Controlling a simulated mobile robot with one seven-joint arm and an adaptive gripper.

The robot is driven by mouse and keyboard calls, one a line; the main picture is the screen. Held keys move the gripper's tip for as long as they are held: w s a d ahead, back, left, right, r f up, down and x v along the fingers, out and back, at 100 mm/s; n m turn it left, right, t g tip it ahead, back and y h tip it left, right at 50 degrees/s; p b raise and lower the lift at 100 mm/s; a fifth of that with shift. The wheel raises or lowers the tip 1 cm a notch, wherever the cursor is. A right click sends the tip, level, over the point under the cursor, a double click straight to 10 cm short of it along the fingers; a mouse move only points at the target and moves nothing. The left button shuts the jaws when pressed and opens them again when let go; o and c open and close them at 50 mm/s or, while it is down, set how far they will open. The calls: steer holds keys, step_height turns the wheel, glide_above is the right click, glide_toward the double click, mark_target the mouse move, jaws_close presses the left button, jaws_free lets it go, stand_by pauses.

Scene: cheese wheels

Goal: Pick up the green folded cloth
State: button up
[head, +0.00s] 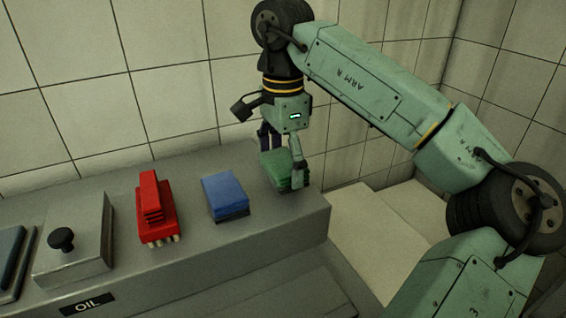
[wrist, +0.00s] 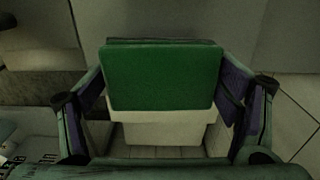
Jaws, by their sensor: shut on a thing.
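The green folded cloth (head: 272,160) is at the right end of the grey counter, between the fingers of my gripper (head: 284,166). In the wrist view the green cloth (wrist: 160,78) shows as a flat, thick green block filling the middle of the picture. My gripper (wrist: 163,95) is shut on it, with one finger at its left side and one at its right. I cannot tell whether the cloth still touches the counter.
A blue folded item (head: 225,193) lies on the counter (head: 190,262), left of the green cloth. Further left are a red brush-like item (head: 155,205) and a grey box with a black knob (head: 61,239). A tiled wall (head: 180,75) stands close behind.

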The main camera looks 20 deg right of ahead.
step_height(320, 180, up, 2)
steer(key=shift+r+p, duration=0.15)
steer(key=shift+p, duration=0.4)
steer(key=shift+s+a+f+b, duration=0.55)
steer(key=shift+s+b, duration=0.2)
steer(key=shift+b, duration=0.1)
steer(key=s+a+r+b, duration=0.1)
steer(key=s+a, duration=0.7)
steer(key=s, duration=0.3)
steer(key=shift+s+r, duration=0.3)
steer(key=o, duration=0.5)
steer(key=shift+c, duration=0.2)
steer(key=c, duration=0.4)
steer(key=shift+c, duration=0.2)
